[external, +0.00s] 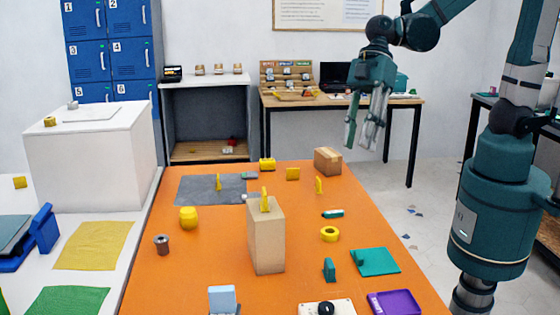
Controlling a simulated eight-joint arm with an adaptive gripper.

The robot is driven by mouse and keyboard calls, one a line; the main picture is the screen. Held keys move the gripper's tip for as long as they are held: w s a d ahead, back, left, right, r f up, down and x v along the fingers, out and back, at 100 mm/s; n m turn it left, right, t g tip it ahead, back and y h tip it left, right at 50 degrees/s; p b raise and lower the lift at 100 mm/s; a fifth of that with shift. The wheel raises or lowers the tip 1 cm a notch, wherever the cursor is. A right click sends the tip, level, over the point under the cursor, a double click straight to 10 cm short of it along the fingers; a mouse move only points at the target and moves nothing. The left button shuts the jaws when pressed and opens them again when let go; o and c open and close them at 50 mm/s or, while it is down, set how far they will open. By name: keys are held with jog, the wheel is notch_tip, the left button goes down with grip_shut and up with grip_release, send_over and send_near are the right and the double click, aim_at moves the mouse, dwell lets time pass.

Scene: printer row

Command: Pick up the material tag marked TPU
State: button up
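No lettering is readable at this size, so I cannot tell which piece is the material tag marked TPU. Small yellow upright pieces stand on the orange table: one on the grey mat (219,182), one on top of the tall tan box (264,200), and others near the back right, a squarish one (292,174) and a thin one (318,185). My gripper (366,140) hangs in the air beyond the table's right edge, fingers pointing down. Its fingers are apart and nothing shows between them.
The tall tan box (266,240) stands mid-table as an obstacle. A cardboard box (328,161) sits at the back right.

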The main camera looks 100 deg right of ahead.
jog(key=w+a+f+n+g+y+b, duration=0.2)
jog(key=w+a+f+n+y+b, duration=0.25)
jog(key=w+f, duration=0.4)
jog(key=n+g+y+b, duration=0.2)
jog(key=n+y+b, duration=0.1)
jog(key=n, duration=0.3)
send_near(329, 261)
jog(key=shift+s+a, duration=0.35)
jog(key=shift+f+n+y, duration=0.35)
jog(key=shift+f+n, duration=0.2)
jog(key=shift+a, duration=0.15)
jog(key=shift+x, duration=1.2)
jog(key=shift+w+b+x, duration=0.15)
jog(key=shift+b+x, duration=0.35)
jog(key=shift+x, duration=0.8)
jog(key=shift+w+b+x, duration=0.1)
jog(key=shift+b+x, duration=0.4)
jog(key=shift+x, duration=0.85)
